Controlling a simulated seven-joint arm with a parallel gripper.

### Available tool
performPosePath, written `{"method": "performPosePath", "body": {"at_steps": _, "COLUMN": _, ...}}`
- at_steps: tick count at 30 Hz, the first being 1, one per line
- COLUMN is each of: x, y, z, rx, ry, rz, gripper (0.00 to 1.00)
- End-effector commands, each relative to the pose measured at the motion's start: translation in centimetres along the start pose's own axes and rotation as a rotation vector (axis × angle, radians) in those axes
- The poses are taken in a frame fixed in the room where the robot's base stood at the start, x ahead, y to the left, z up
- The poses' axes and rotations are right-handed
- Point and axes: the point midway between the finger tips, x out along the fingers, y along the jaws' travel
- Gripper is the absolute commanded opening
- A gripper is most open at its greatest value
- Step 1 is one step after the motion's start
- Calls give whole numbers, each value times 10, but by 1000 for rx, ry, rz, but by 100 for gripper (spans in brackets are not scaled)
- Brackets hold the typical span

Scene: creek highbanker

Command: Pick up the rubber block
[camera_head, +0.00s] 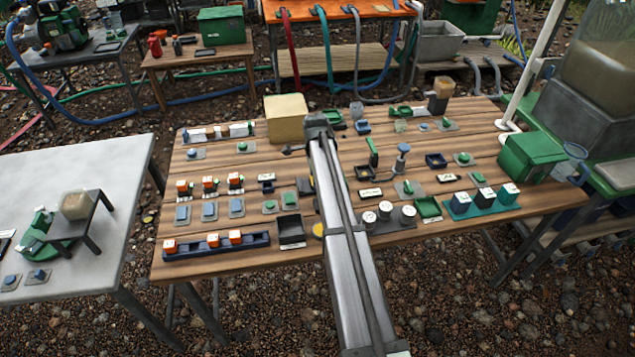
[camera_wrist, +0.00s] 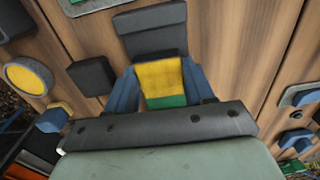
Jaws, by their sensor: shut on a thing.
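In the wrist view my gripper (camera_wrist: 162,86) has its two blue fingers closed on the sides of a yellow-and-green block (camera_wrist: 161,77). The block's yellow part faces away from the palm and a green band lies nearest it. I cannot tell from its look what it is made of. A dark grey block-like thing (camera_wrist: 150,28) lies just beyond the fingers. In the head view my arm hides the gripper and the held block.
The wooden table (camera_head: 215,150) carries several small parts. A cream box (camera_head: 286,118) stands at the back, a black tray (camera_head: 291,229) left of my arm, and white-topped cylinders (camera_head: 385,211) right of it. A green box (camera_head: 530,158) stands at the right edge.

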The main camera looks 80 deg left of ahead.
Motion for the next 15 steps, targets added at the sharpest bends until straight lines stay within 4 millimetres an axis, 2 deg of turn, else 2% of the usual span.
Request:
{"method": "performPosePath", "body": {"at_steps": 9, "x": -2, "y": 0, "z": 0, "rx": 0, "ry": 0, "rz": 0, "gripper": 22}}
{"method": "performPosePath", "body": {"at_steps": 15, "x": -22, "y": 0, "z": 0, "rx": 0, "ry": 0, "rz": -2, "gripper": 22}}
